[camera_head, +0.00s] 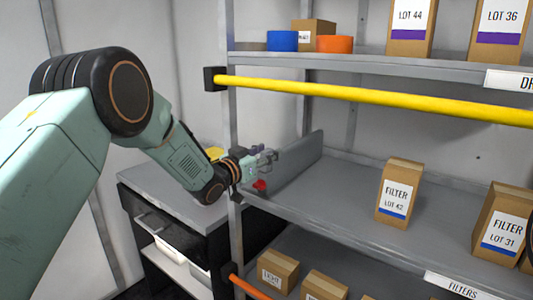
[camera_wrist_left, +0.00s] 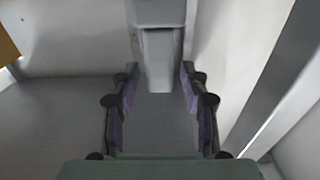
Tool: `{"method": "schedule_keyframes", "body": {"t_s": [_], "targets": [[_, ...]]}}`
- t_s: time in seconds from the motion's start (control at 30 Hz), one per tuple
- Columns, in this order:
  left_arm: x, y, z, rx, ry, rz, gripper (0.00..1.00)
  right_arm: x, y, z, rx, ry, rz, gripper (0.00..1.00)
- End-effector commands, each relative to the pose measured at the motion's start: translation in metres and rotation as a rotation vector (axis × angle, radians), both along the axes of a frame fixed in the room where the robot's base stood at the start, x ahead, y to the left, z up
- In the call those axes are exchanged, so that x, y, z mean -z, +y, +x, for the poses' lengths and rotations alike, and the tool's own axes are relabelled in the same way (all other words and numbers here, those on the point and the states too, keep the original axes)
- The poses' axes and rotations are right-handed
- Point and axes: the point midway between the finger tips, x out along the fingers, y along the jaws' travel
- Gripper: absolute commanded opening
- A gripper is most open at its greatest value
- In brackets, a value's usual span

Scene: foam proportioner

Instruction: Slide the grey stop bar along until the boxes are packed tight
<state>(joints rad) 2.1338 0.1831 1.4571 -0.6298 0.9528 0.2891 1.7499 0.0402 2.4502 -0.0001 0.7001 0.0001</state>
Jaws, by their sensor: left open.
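The grey stop bar (camera_head: 292,163) stands upright across the left end of the middle shelf. A box marked FILTER LOT 42 (camera_head: 399,190) stands upright on that shelf, well apart from the bar. Another box, FILTER LOT 31 (camera_head: 502,222), stands further right, with a gap between the two. My left gripper (camera_head: 268,156) is open at the bar's left side, by the shelf upright. In the left wrist view, the open fingers (camera_wrist_left: 155,105) have the end of a grey piece (camera_wrist_left: 160,60), apparently the bar, ahead between them. Contact cannot be told. My right gripper is out of view.
A yellow rail (camera_head: 370,94) crosses in front, above the middle shelf. The shelf upright (camera_head: 233,130) is close to my left gripper. A red piece (camera_head: 260,185) sits below the gripper. The shelf (camera_head: 340,195) is bare between bar and LOT 42. More boxes (camera_head: 277,270) stand below.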

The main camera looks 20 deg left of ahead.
Motion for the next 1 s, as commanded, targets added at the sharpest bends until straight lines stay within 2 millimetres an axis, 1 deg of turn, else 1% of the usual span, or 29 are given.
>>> {"method": "schedule_keyframes", "body": {"t_s": [0.1, 0.33, 0.83, 0.87, 1.0], "targets": [[0.0011, -0.0019, 0.0035, 0.001, 0.002, 0.001, 0.45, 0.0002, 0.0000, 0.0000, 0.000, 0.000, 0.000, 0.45], [0.0007, -0.0020, 0.0048, 0.001, 0.002, 0.001, 0.44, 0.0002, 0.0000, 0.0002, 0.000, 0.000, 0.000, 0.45], [0.0008, -0.0017, 0.0045, 0.000, 0.002, 0.001, 0.02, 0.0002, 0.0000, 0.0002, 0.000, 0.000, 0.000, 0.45], [0.0008, -0.0019, 0.0045, 0.001, 0.002, 0.001, 0.00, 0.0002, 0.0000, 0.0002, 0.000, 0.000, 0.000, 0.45], [0.0009, -0.0021, 0.0044, 0.001, 0.002, 0.002, 0.00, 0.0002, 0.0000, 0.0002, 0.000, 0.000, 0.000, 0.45]]}}
